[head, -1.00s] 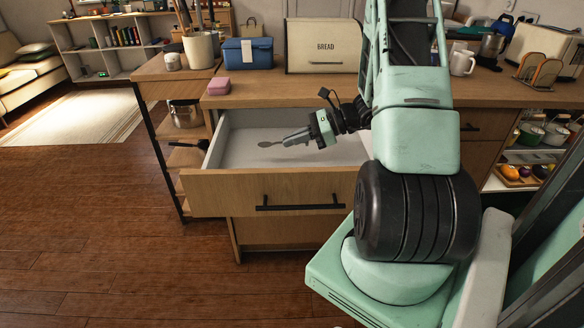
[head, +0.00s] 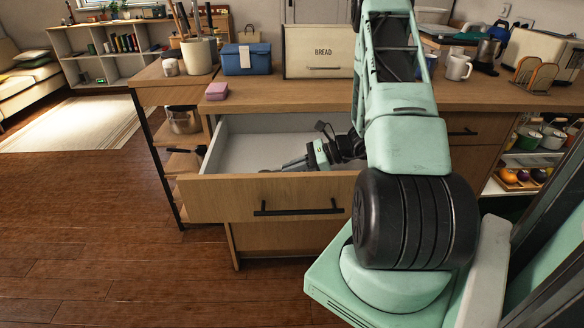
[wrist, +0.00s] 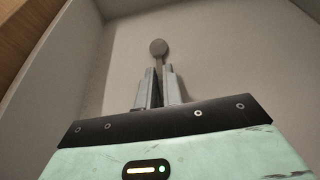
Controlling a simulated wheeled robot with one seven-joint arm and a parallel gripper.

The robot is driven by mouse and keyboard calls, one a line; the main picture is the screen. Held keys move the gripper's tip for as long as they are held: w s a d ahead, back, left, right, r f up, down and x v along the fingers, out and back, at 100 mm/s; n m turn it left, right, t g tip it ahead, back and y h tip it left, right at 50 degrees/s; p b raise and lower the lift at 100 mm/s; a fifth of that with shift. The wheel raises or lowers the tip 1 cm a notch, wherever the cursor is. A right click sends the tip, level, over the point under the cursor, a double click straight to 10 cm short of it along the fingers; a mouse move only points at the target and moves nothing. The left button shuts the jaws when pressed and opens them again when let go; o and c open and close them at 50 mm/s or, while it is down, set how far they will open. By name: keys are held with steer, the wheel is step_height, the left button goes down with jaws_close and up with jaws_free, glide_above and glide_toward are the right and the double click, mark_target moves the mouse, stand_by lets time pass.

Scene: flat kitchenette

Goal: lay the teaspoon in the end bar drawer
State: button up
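The drawer (head: 252,199) is pulled open below the counter, with a pale grey inside. My gripper (head: 284,166) reaches down into it, its fingers low and partly hidden behind the drawer front in the head view. In the wrist view my gripper (wrist: 159,84) has its fingers close together around the handle of the teaspoon (wrist: 158,48). The spoon's bowl points away from the fingers, over the drawer's pale floor. In the head view only a small bit of the spoon shows above the front edge. I cannot tell whether it touches the floor.
The drawer wall (wrist: 38,52) runs along the left in the wrist view. On the counter stand a pink block (head: 216,91), a blue box (head: 246,59), a bread box (head: 318,52), a utensil crock (head: 198,56) and a white mug (head: 458,67).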

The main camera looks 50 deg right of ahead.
steer(key=o, duration=0.4)
steer(key=shift+c, duration=0.2)
steer(key=shift+r, duration=0.2)
steer(key=v, duration=1.2)
